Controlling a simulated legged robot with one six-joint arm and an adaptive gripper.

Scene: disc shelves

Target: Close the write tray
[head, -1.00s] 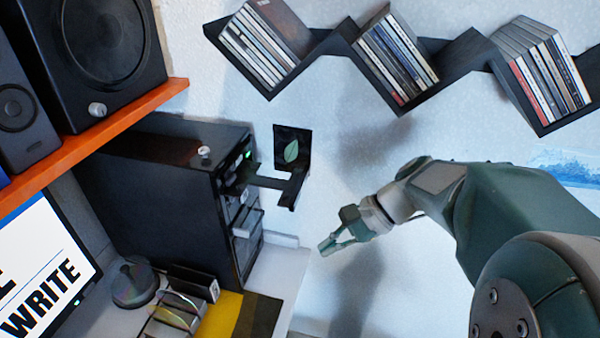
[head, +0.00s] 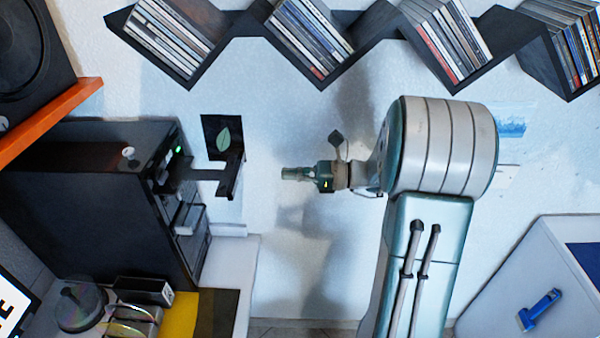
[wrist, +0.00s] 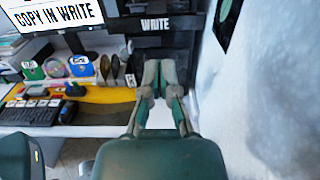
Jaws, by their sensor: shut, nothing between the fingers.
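A black tower (head: 95,200) stands at the left in the head view, with a green light near its top. A black tray (head: 208,174) sticks out to the right from its upper part and ends in an upright front plate (head: 232,176). In the wrist view a dark bar marked WRITE (wrist: 155,24) crosses the top, beyond the fingers. My gripper (head: 284,173) is shut and empty. It points left at about the tray's height in the head view, with a visible gap to the front plate. Its fingers (wrist: 158,68) show in the middle of the wrist view.
A zigzag shelf of disc cases (head: 300,35) hangs above. A greyer part (head: 190,218) juts from the tower lower down. Below are a desk with a disc spindle (head: 80,305) and a yellow mat (head: 183,317). A white cabinet with a blue handle (head: 540,310) stands at right.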

